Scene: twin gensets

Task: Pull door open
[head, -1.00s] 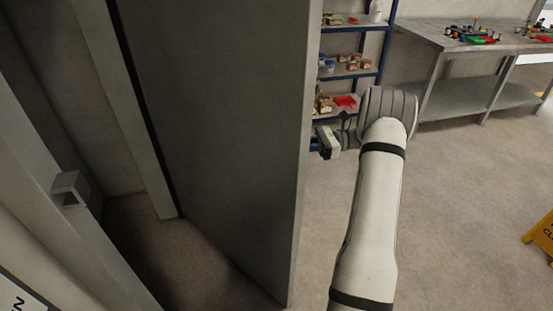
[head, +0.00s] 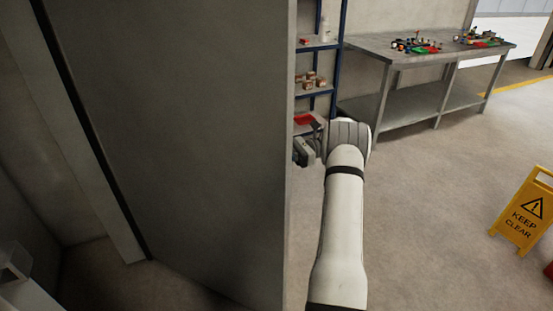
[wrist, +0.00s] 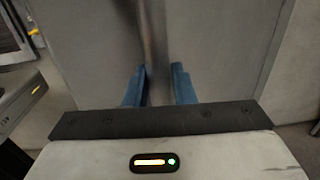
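The door (head: 190,140) is a large grey panel that fills the left half of the head view, seen at an angle and standing open. My gripper (head: 303,150) is at its right edge, with the fingers partly hidden behind that edge. In the wrist view, a grey vertical bar handle (wrist: 152,40) stands in front of the door's pale face (wrist: 95,55).
A blue shelf rack (head: 318,85) with small boxes stands behind my arm. A steel workbench (head: 395,60) with coloured parts is at the back. A yellow "keep clear" sign (head: 525,210) stands at right. The floor (head: 430,220) between is clear.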

